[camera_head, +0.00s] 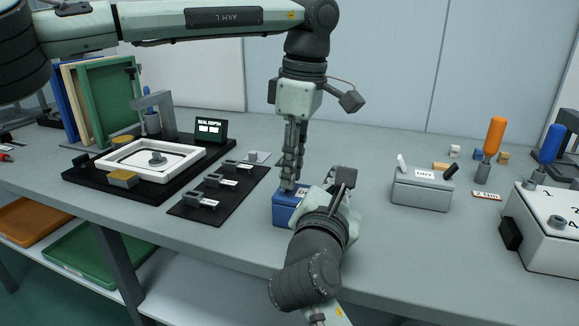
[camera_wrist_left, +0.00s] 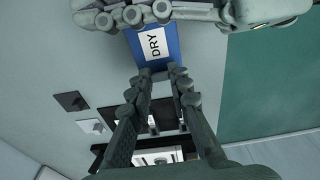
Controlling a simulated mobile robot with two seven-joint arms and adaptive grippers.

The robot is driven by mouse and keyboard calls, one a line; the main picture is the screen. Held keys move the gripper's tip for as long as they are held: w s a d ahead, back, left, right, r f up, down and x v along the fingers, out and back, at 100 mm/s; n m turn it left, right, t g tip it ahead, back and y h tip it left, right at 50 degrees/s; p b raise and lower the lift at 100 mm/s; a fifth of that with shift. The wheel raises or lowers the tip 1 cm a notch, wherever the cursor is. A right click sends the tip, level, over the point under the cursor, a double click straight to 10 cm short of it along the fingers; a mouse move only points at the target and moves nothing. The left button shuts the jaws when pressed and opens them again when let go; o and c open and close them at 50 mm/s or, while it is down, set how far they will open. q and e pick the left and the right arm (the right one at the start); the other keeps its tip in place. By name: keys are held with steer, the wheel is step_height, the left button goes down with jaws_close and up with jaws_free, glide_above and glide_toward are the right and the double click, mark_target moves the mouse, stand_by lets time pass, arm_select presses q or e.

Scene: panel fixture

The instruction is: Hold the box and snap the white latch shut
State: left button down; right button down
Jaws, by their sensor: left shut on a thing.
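A blue box (camera_head: 285,214) with a white label stands near the table's front edge. The label reads DRY in the left wrist view (camera_wrist_left: 155,45). My left gripper (camera_head: 289,186) reaches down from above and is shut on the blue box, its fingertips (camera_wrist_left: 160,71) at one edge. My right gripper (camera_head: 342,182) is close beside the box on its right and hides part of it. It also crosses the top of the left wrist view (camera_wrist_left: 135,14); whether its fingers are open is unclear. I see no white latch on the blue box; it may be hidden.
A grey box (camera_head: 420,192) labelled DRY stands to the right, with a raised white lever (camera_head: 402,162). Further right are an orange-handled tool (camera_head: 494,136) and a white unit (camera_head: 548,228). A black mat (camera_head: 190,212) with small parts and a framed fixture (camera_head: 72,182) lie left.

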arm_select(q)
steer(key=shift+d+y, duration=0.15)
steer(key=shift+y, duration=0.15)
steer(key=c, duration=1.4)
jaws_free()
step_height(320, 180, up, 12)
steer(key=d, duration=0.2)
steer(key=shift+s, duration=0.45)
steer(key=shift+f, duration=0.1)
